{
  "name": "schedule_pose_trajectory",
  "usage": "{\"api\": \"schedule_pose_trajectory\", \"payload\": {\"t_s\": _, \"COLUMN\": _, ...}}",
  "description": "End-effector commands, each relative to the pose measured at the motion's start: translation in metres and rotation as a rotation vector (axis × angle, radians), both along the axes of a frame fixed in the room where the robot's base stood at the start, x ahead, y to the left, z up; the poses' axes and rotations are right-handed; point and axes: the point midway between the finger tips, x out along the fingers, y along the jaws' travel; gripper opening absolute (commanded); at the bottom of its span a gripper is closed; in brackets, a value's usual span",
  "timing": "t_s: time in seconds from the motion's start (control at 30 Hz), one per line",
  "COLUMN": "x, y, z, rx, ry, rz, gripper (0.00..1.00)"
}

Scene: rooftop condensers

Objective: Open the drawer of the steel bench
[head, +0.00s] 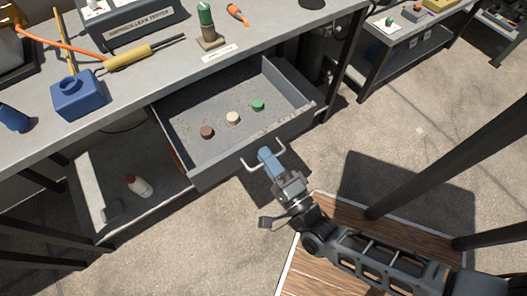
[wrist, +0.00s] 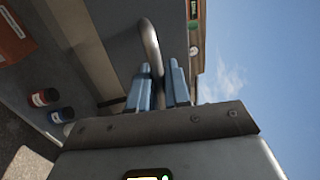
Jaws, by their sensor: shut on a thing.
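The steel bench (head: 165,55) has a grey drawer (head: 220,168) that stands pulled well out, its inside showing. A brown, a pale and a green round piece lie on the drawer's floor. The drawer's U-shaped metal handle (head: 250,167) is on its front. My gripper (head: 266,156), with blue fingers, is shut on the handle's middle. In the wrist view the curved handle bar (wrist: 151,42) runs down between the two fingers of my gripper (wrist: 159,68). The grasped part is partly hidden by the fingers.
On the bench top are a blue container (head: 79,96), a yellow-handled tool (head: 128,57), a green-topped item (head: 207,22) and a leak tester (head: 130,25). Concrete floor is clear right of the drawer. Dark posts stand at the right.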

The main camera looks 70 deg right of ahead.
Motion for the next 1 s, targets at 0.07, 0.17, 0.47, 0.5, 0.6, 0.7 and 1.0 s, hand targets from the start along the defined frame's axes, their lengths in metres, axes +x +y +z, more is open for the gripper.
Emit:
{"api": "schedule_pose_trajectory", "payload": {"t_s": 0.07, "x": -0.001, "y": 0.0, "z": -0.001, "rx": 0.001, "ry": 0.002, "rz": -0.001, "gripper": 0.0}}
{"api": "schedule_pose_trajectory", "payload": {"t_s": 0.17, "x": -0.001, "y": 0.0, "z": -0.001, "rx": 0.001, "ry": 0.002, "rz": -0.001, "gripper": 0.0}}
{"api": "schedule_pose_trajectory", "payload": {"t_s": 0.47, "x": 0.0, "y": 0.0, "z": -0.001, "rx": 0.002, "ry": 0.001, "rz": 0.0, "gripper": 0.34}}
{"api": "schedule_pose_trajectory", "payload": {"t_s": 0.5, "x": 0.0, "y": 0.0, "z": -0.001, "rx": 0.002, "ry": 0.001, "rz": 0.0, "gripper": 0.34}}
{"api": "schedule_pose_trajectory", "payload": {"t_s": 0.6, "x": 0.0, "y": 0.0, "z": -0.001, "rx": 0.001, "ry": 0.0, "rz": 0.0, "gripper": 0.34}}
{"api": "schedule_pose_trajectory", "payload": {"t_s": 0.7, "x": -0.001, "y": 0.0, "z": -0.001, "rx": 0.001, "ry": 0.0, "rz": 0.0, "gripper": 0.34}}
{"api": "schedule_pose_trajectory", "payload": {"t_s": 1.0, "x": -0.03, "y": 0.02, "z": -0.01, "rx": 0.003, "ry": 0.004, "rz": 0.001, "gripper": 0.34}}
